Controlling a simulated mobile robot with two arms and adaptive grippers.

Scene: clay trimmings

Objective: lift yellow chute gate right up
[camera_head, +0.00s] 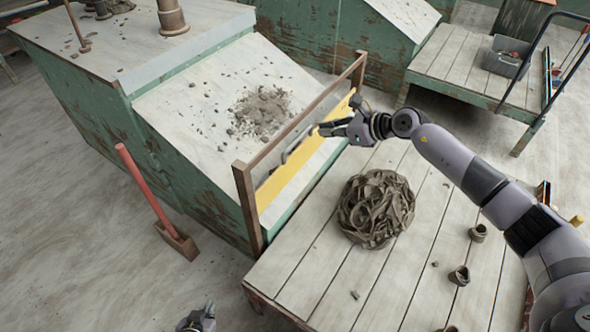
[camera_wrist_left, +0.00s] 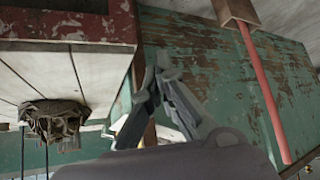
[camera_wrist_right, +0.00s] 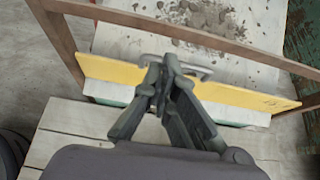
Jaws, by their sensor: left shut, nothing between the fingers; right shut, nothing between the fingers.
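The yellow chute gate (camera_head: 284,184) is a long panel between two brown posts at the chute's low end, below a brown crossbar (camera_head: 300,115). A pale strip shows under its lower edge. Its grey handle (camera_head: 298,143) is on the panel, partly hidden by my gripper in the right wrist view. My right gripper (camera_head: 322,130) is shut and empty at the gate's handle; the right wrist view shows its fingertips (camera_wrist_right: 163,64) overlapping the handle (camera_wrist_right: 190,68). I cannot tell if they touch. My left gripper (camera_head: 209,307) is shut and empty, low beside the green bench, far from the gate.
Clay trimmings (camera_head: 262,110) lie on the sloping chute (camera_head: 190,95). A coiled clay heap (camera_head: 376,208) and small pots (camera_head: 459,275) sit on the plank platform (camera_head: 320,250). A red-handled tool (camera_head: 146,190) stands left of the chute. A cart (camera_head: 445,75) is behind.

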